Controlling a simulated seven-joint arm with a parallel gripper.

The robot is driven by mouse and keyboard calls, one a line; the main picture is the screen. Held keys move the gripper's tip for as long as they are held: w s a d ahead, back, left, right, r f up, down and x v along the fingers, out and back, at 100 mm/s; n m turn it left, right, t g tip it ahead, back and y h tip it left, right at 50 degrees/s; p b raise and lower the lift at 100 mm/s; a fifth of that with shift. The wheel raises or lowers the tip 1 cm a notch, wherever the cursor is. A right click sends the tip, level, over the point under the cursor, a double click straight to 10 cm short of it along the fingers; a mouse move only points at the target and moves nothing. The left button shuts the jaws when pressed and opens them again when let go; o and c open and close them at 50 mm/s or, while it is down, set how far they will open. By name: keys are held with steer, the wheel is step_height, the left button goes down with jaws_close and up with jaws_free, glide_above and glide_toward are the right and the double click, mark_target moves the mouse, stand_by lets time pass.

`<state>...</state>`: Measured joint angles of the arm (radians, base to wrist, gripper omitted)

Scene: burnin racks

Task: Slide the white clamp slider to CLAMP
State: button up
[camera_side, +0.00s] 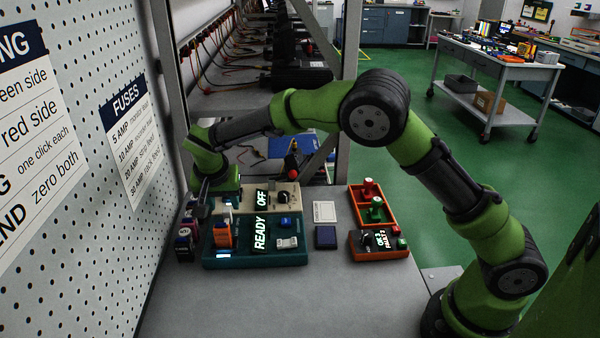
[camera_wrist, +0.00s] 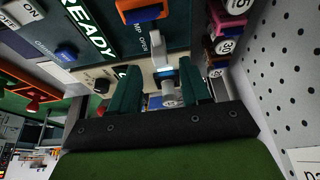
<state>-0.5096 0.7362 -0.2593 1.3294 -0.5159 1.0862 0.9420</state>
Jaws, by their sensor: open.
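The white clamp slider (camera_wrist: 163,72) is in the wrist view, a pale piece on the fixture beside the partly visible lettering "MP OPEN". My gripper (camera_wrist: 160,66) is open there, with one dark green finger on each side of the slider. I cannot tell whether either finger touches it. The teal fixture (camera_side: 285,260) has a lit READY display (camera_side: 260,233) and an orange block (camera_side: 222,234).
A cream box (camera_side: 247,207) showing OFF stands behind the teal fixture. Labelled fuses (camera_side: 184,240) stand at its left, near the pegboard (camera_side: 120,240). An orange tray (camera_side: 386,216) and an orange-framed box (camera_side: 380,253) are at the right. The front bench is clear.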

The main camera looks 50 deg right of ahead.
mark_target(226, 210)
steer(key=shift+x, duration=2.7)
jaws_close()
